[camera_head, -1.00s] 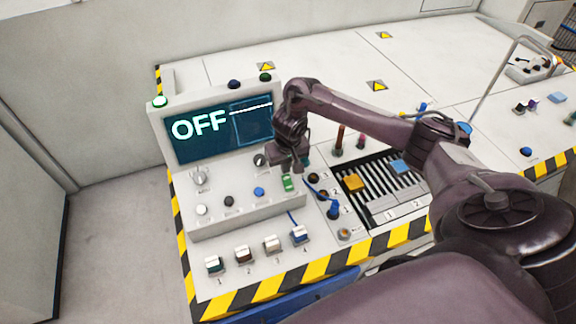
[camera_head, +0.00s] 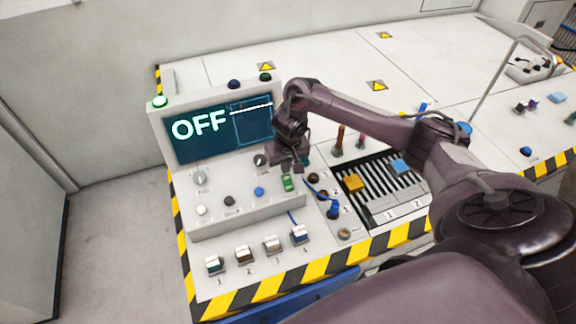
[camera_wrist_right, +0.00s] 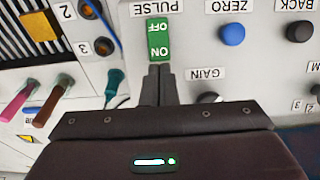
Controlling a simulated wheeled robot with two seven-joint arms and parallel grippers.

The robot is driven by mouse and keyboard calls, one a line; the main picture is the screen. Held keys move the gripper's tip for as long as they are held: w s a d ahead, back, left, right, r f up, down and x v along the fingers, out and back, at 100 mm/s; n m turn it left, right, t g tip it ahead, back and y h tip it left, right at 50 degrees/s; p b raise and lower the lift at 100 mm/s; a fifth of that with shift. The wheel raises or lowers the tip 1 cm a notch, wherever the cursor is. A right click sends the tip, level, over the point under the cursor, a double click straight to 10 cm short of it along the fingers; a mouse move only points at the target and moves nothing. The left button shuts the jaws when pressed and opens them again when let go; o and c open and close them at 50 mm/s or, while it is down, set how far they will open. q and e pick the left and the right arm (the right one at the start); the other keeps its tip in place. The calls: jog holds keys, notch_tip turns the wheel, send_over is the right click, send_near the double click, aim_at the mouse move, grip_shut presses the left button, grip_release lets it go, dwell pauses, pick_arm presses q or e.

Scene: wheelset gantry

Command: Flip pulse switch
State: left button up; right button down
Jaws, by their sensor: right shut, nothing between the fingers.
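The pulse switch (camera_wrist_right: 158,40) is a green rocker marked OFF and ON, under a PULSE label in the right wrist view. It also shows in the head view (camera_head: 288,183), at the right of the sloped panel. My right gripper (camera_wrist_right: 159,68) is shut and empty. Its fingertips are at the ON end of the switch; I cannot tell if they touch it. In the head view the gripper (camera_head: 288,170) is just above the switch. The screen (camera_head: 205,130) reads OFF. My left gripper is not in view.
A blue ZERO button (camera_wrist_right: 232,34) and a GAIN knob (camera_wrist_right: 209,98) are beside the switch. Numbered sockets with a blue plug (camera_head: 333,211) are to the right. Several numbered switches (camera_head: 243,254) line the console's front edge.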

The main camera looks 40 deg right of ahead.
aim_at(286, 176)
jog(key=shift+s+f+b, duration=0.1)
jog(key=shift+f+b, duration=0.3)
jog(key=shift+f, duration=0.8)
jog(key=shift+r, duration=0.1)
notch_tip(286, 176, up, 7)
jog(key=p, duration=0.9)
jog(key=shift+r, duration=0.1)
dwell(0.5)
